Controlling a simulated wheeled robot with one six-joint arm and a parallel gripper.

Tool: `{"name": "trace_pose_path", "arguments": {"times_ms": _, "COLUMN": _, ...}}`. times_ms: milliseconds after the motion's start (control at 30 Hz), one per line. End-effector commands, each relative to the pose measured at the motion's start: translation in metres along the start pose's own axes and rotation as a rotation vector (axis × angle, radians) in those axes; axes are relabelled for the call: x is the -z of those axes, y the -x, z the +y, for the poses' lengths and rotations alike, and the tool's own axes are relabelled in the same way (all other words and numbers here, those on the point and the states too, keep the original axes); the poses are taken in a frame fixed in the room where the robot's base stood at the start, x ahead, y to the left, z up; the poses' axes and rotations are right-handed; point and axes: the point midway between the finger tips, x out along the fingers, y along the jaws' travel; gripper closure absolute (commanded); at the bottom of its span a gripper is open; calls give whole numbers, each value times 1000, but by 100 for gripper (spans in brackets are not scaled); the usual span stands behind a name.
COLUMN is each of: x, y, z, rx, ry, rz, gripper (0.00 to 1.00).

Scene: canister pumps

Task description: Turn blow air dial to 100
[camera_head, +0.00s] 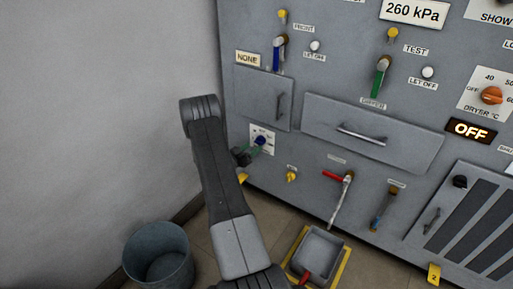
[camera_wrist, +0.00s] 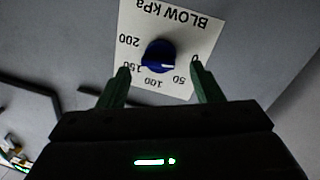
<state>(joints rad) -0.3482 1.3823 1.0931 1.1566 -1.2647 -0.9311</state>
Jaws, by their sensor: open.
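The blow air dial is a blue knob (camera_wrist: 157,54) on a white plate (camera_wrist: 190,35) marked BLOW kPa, upside down in the wrist view. Its white mark points right, towards the 0 and 50 side; the exact reading is hard to tell. My gripper (camera_wrist: 159,70) is open, with one green finger on each side of the knob's lower part, and I see no clear contact. In the head view the blue dial (camera_head: 261,141) sits low on the grey panel, with my gripper (camera_head: 251,150) just in front of it.
A grey cabinet door (camera_head: 262,97) is above the dial and a drawer (camera_head: 372,130) is to the right. A yellow knob (camera_head: 291,175) and a red-handled lever (camera_head: 341,195) are lower right. A bin (camera_head: 157,255) and a tray (camera_head: 318,257) stand on the floor.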

Motion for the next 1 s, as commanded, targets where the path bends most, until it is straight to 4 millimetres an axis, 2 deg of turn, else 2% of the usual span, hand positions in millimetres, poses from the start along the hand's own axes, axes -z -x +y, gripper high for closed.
{"name": "trace_pose_path", "arguments": {"times_ms": 33, "x": -2, "y": -10, "z": 1, "rx": -4, "ry": -2, "rz": 0, "gripper": 40}}
{"name": "trace_pose_path", "arguments": {"times_ms": 200, "x": -1, "y": -30, "z": 0, "rx": -1, "ry": -1, "rz": 0, "gripper": 40}}
{"name": "trace_pose_path", "arguments": {"times_ms": 367, "x": 0, "y": -38, "z": 0, "rx": 0, "ry": -1, "rz": 0, "gripper": 40}}
{"name": "trace_pose_path", "arguments": {"times_ms": 600, "x": 0, "y": -39, "z": 0, "rx": 1, "ry": 0, "rz": 0, "gripper": 40}}
{"name": "trace_pose_path", "arguments": {"times_ms": 633, "x": 0, "y": -39, "z": 0, "rx": 1, "ry": 0, "rz": 0, "gripper": 42}}
{"name": "trace_pose_path", "arguments": {"times_ms": 833, "x": 0, "y": -38, "z": 0, "rx": 1, "ry": 0, "rz": 0, "gripper": 81}}
{"name": "trace_pose_path", "arguments": {"times_ms": 1000, "x": 0, "y": -38, "z": 0, "rx": 2, "ry": -3, "rz": 0, "gripper": 81}}
